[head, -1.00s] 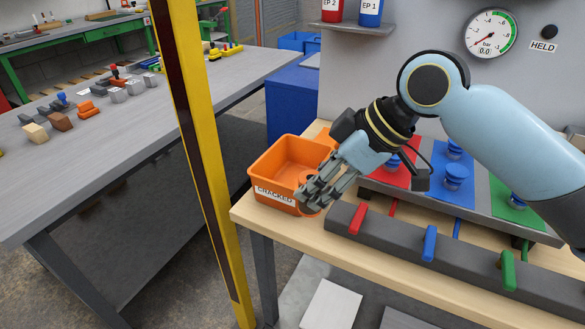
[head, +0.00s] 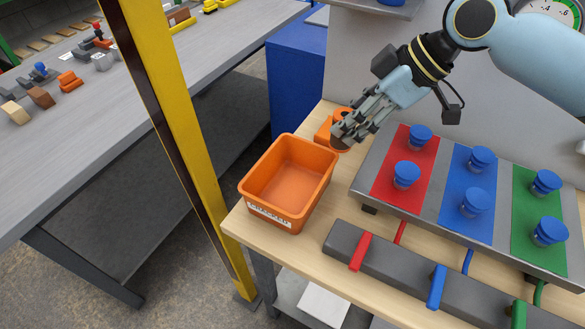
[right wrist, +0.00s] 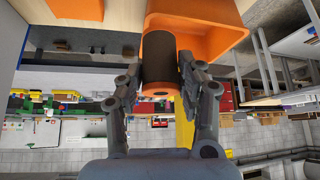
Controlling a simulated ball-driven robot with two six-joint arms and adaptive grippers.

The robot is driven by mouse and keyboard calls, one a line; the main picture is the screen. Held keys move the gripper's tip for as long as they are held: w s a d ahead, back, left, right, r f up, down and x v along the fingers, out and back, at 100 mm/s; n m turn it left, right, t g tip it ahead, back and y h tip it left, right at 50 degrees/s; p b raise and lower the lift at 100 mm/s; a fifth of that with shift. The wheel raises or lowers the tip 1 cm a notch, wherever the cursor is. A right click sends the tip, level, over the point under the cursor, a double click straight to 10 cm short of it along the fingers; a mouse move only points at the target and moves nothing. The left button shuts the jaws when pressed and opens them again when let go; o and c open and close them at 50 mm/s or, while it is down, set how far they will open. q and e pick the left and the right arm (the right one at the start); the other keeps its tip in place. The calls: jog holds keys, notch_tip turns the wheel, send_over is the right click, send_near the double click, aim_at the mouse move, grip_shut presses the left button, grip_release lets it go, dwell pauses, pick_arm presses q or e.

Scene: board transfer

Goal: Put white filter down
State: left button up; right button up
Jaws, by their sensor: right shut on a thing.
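My right gripper (head: 350,132) is shut, beside the far right corner of the orange bin (head: 287,217). In the right wrist view, its fingers (right wrist: 161,75) close on a dark cylinder (right wrist: 158,55) with an orange end. In the head view only a small orange-brown end of this cylinder (head: 340,143) shows at the fingertips. I cannot tell whether it touches the table. No white filter can be made out in either view. My left gripper is not in view.
The bin looks empty inside. A grey panel (head: 441,170) with red, blue and green strips and blue suction cups lies to the right. A dark bar with coloured levers (head: 395,270) is in front. A yellow post (head: 165,120) stands left.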

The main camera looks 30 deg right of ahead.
jog(key=w+a+f, duration=0.1)
jog(key=a+f, duration=0.1)
jog(key=a, duration=0.1)
jog(key=w+a+f+p, duration=0.1)
jog(key=w+a+f, duration=0.1)
jog(key=a, duration=0.2)
jog(key=w+a+f, duration=0.1)
jog(key=a+f, duration=0.2)
jog(key=shift+w+a, duration=0.3)
jog(key=shift+a, duration=0.1)
notch_tip(320, 180, down, 4)
jog(key=shift+d+r+p, duration=0.1)
jog(key=shift+r+p, duration=0.15)
jog(key=shift+p, duration=0.1)
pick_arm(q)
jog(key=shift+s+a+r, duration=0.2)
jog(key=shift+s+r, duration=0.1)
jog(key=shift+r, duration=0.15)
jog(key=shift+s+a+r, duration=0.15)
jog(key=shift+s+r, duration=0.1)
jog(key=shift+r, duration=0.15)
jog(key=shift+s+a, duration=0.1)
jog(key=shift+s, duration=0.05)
pick_arm(e)
jog(key=shift+f, duration=0.15)
jog(key=o, duration=1.1)
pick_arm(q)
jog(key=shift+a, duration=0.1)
pick_arm(e)
jog(key=shift+o, duration=0.2)
